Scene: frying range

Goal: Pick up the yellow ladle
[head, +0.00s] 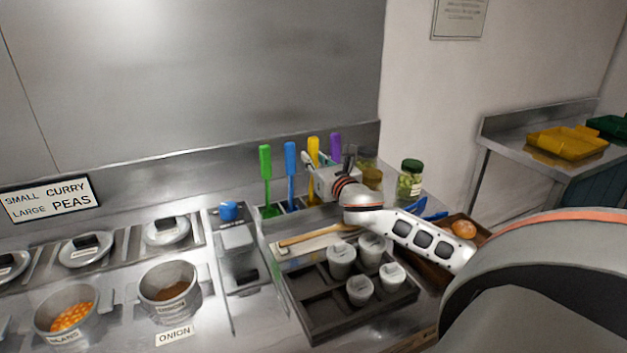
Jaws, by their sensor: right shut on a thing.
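The yellow ladle (313,150) stands upright in the rack at the back of the counter, its yellow handle showing between the blue handle (290,165) and the purple handle (335,146). My right gripper (309,167) reaches in from the right and is shut on the yellow ladle's handle. My right wrist partly hides the handle's lower part and the rack. The ladle's lower end is hidden. My left gripper is not in view.
A green handle (265,176) stands at the rack's left. In front, a dark tray (322,319) holds several white cups. A jar (410,178) stands right of my wrist.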

